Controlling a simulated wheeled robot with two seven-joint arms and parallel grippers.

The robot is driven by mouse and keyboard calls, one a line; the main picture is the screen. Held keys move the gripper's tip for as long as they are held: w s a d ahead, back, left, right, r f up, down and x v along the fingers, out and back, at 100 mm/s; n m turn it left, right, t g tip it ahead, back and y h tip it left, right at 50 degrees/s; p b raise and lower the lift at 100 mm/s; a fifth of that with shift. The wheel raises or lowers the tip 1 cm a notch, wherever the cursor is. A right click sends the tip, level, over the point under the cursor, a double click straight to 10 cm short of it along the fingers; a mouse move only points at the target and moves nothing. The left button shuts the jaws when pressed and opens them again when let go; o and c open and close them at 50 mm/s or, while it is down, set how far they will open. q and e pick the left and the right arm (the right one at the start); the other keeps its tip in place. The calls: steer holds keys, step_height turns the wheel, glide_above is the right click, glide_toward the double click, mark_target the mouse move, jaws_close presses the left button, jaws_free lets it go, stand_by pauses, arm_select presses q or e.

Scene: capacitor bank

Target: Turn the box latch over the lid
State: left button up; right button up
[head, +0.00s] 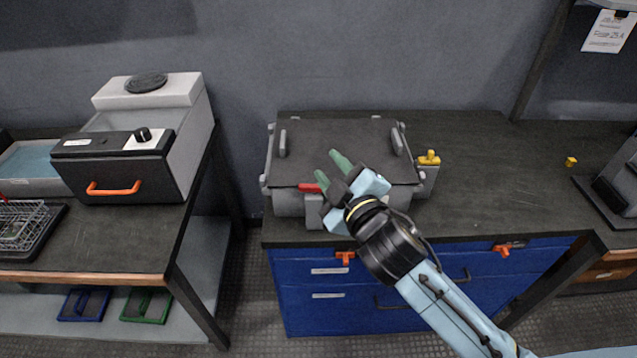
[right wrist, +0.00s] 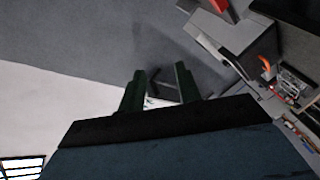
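A grey box (head: 287,205) with a flat dark lid (head: 340,135) stands on the dark bench top, and the lid lies over its top. A red latch (head: 309,187) shows at the front edge of the lid, left of my right gripper. My right gripper (head: 329,166) has its two green fingers apart, with nothing seen between them, over or just in front of the lid's front edge. The fingers (right wrist: 160,90) also stand apart in the right wrist view. The gripper and wrist hide part of the box front. I cannot tell whether a finger touches the latch. My left gripper is out of view.
A small grey block with a yellow top (head: 429,158) stands close to the box's right side. The bench (head: 500,180) is mostly clear to the right. A grey machine (head: 180,130) stands on a separate table at left.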

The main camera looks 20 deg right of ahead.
steer(key=a+r+n+g+y, duration=0.4)
steer(key=a+r+n+y, duration=0.4)
steer(key=n, duration=0.6)
steer(key=a+r+n+g+y, duration=0.4)
steer(key=a+r+n+y, duration=0.15)
steer(key=n+y, duration=0.6)
steer(key=n+g+h, duration=0.8)
steer(key=n+h, duration=0.5)
steer(key=h, duration=0.4)
glide_toward(315, 186)
steer(key=x, duration=0.8)
steer(key=shift+b, duration=0.35)
steer(key=shift+c, duration=0.3)
